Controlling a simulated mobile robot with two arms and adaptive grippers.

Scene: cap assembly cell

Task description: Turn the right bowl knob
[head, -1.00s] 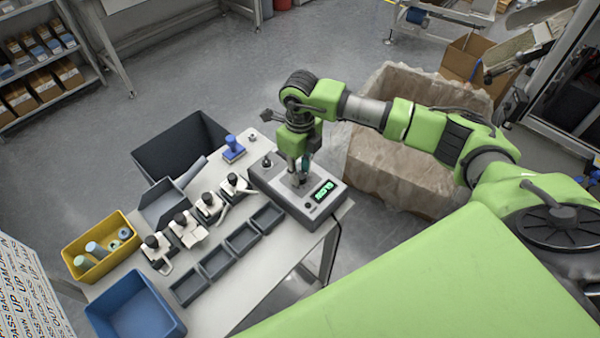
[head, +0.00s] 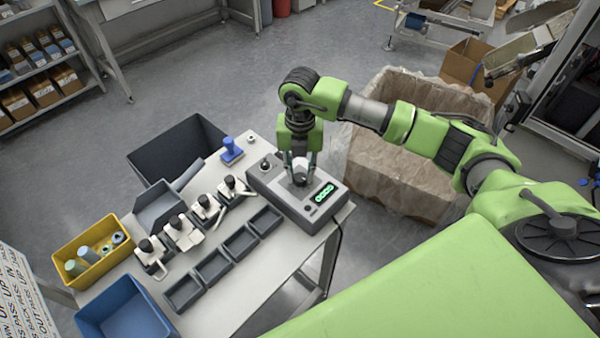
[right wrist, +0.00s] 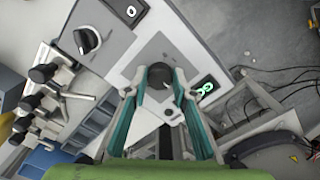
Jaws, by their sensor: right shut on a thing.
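The grey control box (head: 262,182) stands at the far right end of the white table. It carries two dark knobs and a lit green display (head: 324,193). My right gripper (head: 301,176) points down over the box, its fingers either side of the right bowl knob (right wrist: 159,76), and is shut on it. In the right wrist view the gripper (right wrist: 157,86) has teal-edged fingers flanking this round black knob. The other knob (head: 266,164) stands free to its left; it also shows in the right wrist view (right wrist: 87,40). My left gripper is out of view.
On the table (head: 215,302) are several grey trays, several black-and-white handled fixtures and a blue stamp-like piece (head: 231,149). A yellow bin (head: 92,278) and a blue bin (head: 125,310) sit left. A lined crate (head: 400,180) stands behind my right arm.

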